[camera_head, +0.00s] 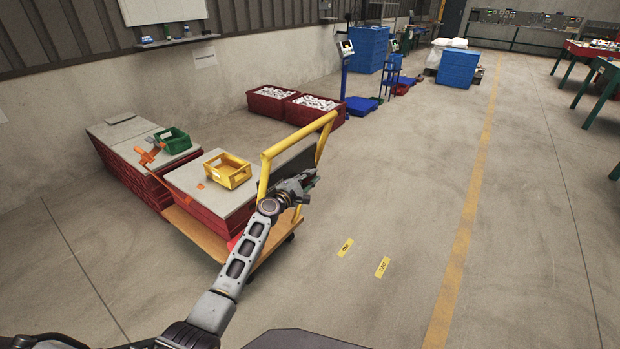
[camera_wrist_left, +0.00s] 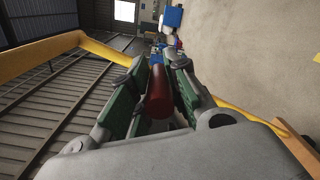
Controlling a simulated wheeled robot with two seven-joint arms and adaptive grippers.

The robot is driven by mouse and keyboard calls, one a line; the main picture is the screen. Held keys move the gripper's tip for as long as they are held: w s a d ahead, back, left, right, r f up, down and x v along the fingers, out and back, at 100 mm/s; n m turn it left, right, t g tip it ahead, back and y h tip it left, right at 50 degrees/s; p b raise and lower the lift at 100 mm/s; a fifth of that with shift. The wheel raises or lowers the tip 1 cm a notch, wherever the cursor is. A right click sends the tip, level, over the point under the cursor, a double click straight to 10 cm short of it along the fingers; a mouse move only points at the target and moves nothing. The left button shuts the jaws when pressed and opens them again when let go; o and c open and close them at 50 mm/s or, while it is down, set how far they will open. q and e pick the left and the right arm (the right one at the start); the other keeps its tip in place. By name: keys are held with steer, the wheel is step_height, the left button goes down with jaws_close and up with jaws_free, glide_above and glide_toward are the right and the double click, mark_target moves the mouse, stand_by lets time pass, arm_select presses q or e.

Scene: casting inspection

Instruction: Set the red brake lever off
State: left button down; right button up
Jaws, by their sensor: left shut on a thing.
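The red brake lever (camera_wrist_left: 158,98) shows in the left wrist view as a red rounded bar between the two green-padded fingers of my left gripper (camera_wrist_left: 165,64). The gripper is shut on it. In the head view my left gripper (camera_head: 304,183) is beside the dark panel and yellow handle frame (camera_head: 265,172) of the orange cart (camera_head: 198,236). The lever cannot be made out in the head view, where my gripper and arm cover that spot. My right gripper is in neither view.
The cart carries lidded red crates and a yellow bin (camera_head: 228,170). Behind it, more crates hold a green bin (camera_head: 174,140). Two red crates of white parts (camera_head: 313,103) stand farther back. The floor right of the cart is clear, with a yellow line (camera_head: 470,205).

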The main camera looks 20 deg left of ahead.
arm_select(q)
steer(key=c, duration=1.3)
jaws_free()
steer(key=shift+a+r, duration=0.15)
steer(key=shift+a, duration=0.15)
steer(key=shift+c, duration=0.2)
steer(key=shift+d, duration=0.15)
steer(key=shift+s, duration=0.1)
steer(key=shift+v, duration=5.9)
